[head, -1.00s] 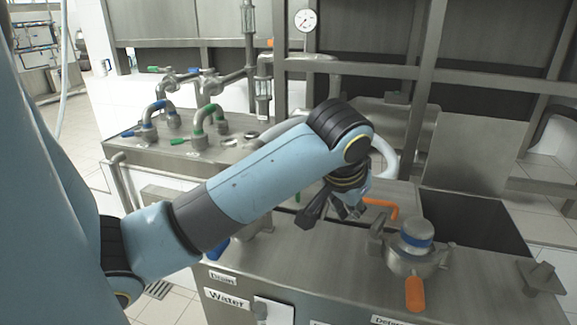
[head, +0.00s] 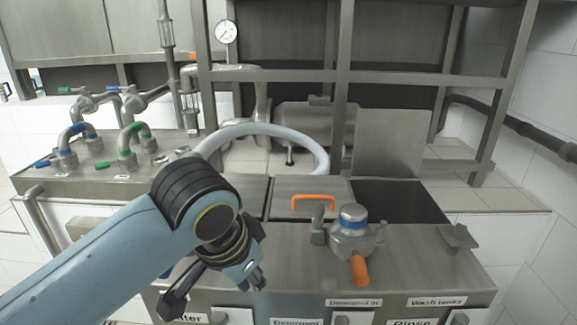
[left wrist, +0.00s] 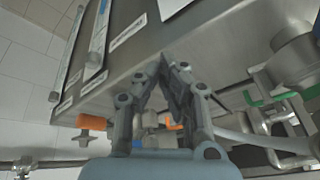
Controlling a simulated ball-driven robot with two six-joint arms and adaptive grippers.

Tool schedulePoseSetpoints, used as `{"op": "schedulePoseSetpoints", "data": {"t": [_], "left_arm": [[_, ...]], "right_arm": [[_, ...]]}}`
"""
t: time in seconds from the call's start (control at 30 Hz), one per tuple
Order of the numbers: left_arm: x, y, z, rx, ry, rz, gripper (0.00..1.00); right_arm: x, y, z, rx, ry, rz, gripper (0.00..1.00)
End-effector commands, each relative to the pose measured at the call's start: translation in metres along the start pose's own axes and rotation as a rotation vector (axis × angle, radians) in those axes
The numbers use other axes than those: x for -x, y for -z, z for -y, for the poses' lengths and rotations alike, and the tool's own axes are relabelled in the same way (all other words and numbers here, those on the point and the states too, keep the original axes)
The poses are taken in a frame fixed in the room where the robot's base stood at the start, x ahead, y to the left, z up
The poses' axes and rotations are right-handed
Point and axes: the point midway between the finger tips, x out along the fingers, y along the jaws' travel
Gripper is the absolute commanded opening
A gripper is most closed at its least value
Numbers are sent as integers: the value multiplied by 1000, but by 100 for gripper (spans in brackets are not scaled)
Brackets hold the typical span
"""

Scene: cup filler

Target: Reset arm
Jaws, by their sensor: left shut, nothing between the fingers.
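My left arm comes in from the lower left of the head view. Its gripper (head: 252,280) hangs at the front left edge of the steel counter (head: 290,262), with nothing in it. In the left wrist view the fingers (left wrist: 164,62) reach up and meet near their tips, shut and empty, with the counter edge behind them. I cannot tell how far they are from the counter. My right gripper is not in view.
On the counter stand an orange handle (head: 314,197) on a lid and a blue-banded valve (head: 352,222) with an orange lever (head: 359,270). An open basin (head: 400,200) lies behind. Pipes with green and blue levers (head: 128,140) stand at the left. A pale hose (head: 270,130) arches behind.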

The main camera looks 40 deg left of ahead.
Motion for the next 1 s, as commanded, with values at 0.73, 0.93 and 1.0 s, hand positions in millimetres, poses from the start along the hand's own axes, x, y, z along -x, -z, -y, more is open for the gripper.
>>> {"op": "schedulePoseSetpoints", "data": {"t": [0.73,0.93,1.0], "left_arm": [[7,-80,-28,-65,-55,68,0],[-54,-95,-31,-60,-55,92,0],[-78,-104,-32,-58,-55,101,0]], "right_arm": [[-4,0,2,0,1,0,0],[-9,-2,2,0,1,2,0],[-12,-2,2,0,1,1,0]]}}
